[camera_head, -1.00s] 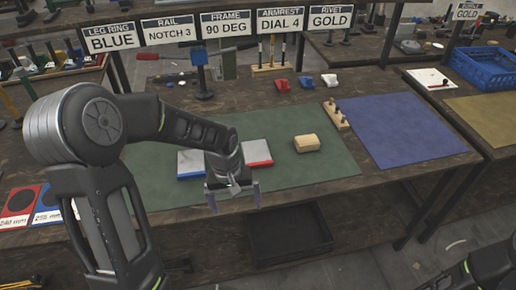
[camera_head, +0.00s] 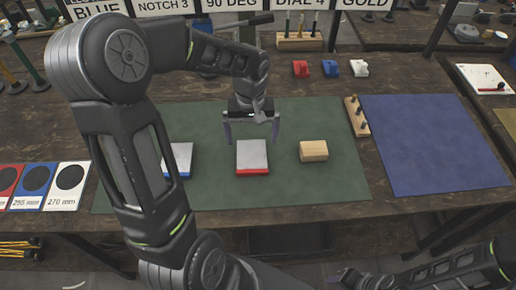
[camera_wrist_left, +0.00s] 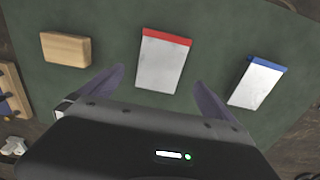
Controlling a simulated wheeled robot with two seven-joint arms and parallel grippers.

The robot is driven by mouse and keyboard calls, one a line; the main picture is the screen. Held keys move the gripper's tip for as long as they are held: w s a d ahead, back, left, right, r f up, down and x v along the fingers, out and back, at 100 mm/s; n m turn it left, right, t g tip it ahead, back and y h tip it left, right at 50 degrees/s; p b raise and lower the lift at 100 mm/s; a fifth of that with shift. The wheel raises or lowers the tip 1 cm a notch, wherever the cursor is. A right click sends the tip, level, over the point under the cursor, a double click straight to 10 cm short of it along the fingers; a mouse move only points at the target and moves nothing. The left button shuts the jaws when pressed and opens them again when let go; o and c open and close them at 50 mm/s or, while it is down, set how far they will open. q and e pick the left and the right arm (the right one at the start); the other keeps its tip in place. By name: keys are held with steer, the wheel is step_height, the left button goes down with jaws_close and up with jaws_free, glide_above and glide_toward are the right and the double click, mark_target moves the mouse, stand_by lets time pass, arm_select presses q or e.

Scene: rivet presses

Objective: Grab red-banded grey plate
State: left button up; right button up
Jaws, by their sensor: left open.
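The red-banded grey plate (camera_head: 252,156) lies flat on the green mat (camera_head: 215,193), its red band along the edge nearest me. It also shows in the left wrist view (camera_wrist_left: 162,64), ahead of and between the finger lines. My left gripper (camera_head: 251,138) is open and empty, above the plate's far end and apart from it. Its two fingers also show in the left wrist view (camera_wrist_left: 157,82). A blue-banded grey plate (camera_head: 180,158) lies to the left, partly hidden by my arm. My right arm shows at the lower right, but its gripper's jaws cannot be made out.
A wooden block (camera_head: 313,151) lies right of the plate. A peg strip (camera_head: 357,116) stands between the green mat and the blue mat (camera_head: 432,145). Red, blue and white small parts (camera_head: 331,68) sit behind the mat. Size cards (camera_head: 33,186) lie at the left.

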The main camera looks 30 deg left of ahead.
mark_target(252, 155)
arm_select(q)
steer(key=shift+s, duration=0.15)
steer(key=shift+f, duration=1.3)
steer(key=shift+f+p, duration=0.45)
steer(key=shift+f, duration=0.1)
step_height(252, 155, down, 4)
steer(key=shift+f+p, duration=0.1)
steer(key=shift+p, duration=0.35)
steer(key=c, duration=1.9)
steer(key=shift+c, duration=0.5)
